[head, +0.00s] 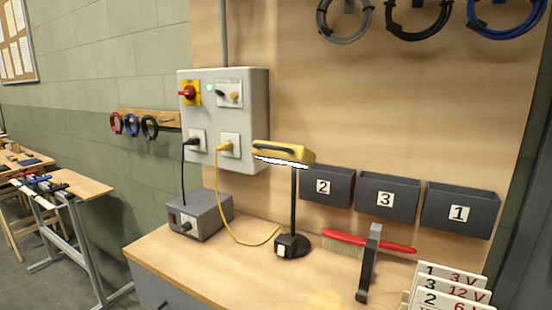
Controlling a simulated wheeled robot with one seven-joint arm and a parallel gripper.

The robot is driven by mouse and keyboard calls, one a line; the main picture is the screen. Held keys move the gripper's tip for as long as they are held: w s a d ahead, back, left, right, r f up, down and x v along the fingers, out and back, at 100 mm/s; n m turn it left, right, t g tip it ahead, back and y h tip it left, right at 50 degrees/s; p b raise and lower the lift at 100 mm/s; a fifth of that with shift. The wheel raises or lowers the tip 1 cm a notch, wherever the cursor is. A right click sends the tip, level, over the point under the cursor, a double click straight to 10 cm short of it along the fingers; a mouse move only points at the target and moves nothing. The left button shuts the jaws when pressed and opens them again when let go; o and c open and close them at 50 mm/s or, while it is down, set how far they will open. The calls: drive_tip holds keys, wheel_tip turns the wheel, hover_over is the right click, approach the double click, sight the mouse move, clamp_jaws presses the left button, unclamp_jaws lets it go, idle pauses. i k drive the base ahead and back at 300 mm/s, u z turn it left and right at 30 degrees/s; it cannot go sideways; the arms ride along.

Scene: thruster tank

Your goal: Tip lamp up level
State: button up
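The lamp has a yellow head (285,150) on a thin black post (294,200), standing on a round black base (300,245) on the wooden bench. The head lies across the top of the post, and its right end is a little lower in the picture than its left. A bright white strip shows along its lower front edge. A small box with a pale switch face (281,251) sits at the base. A yellow cord (222,220) hangs from the wall box and runs along the bench toward the lamp. My gripper is not in view.
A grey wall box (255,105) with a red knob hangs behind left. A grey power unit (201,214) stands on the bench (250,285). A red-handled brush (395,247), a dark upright piece (369,265) and numbered cards (450,285) are to the right. Numbered bins (388,200) hang behind.

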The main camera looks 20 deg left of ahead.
sight(291, 154)
drive_tip(key=u, duration=1.15)
drive_tip(key=k, duration=0.5)
drive_tip(key=z, duration=0.05)
drive_tip(key=i, duration=0.5)
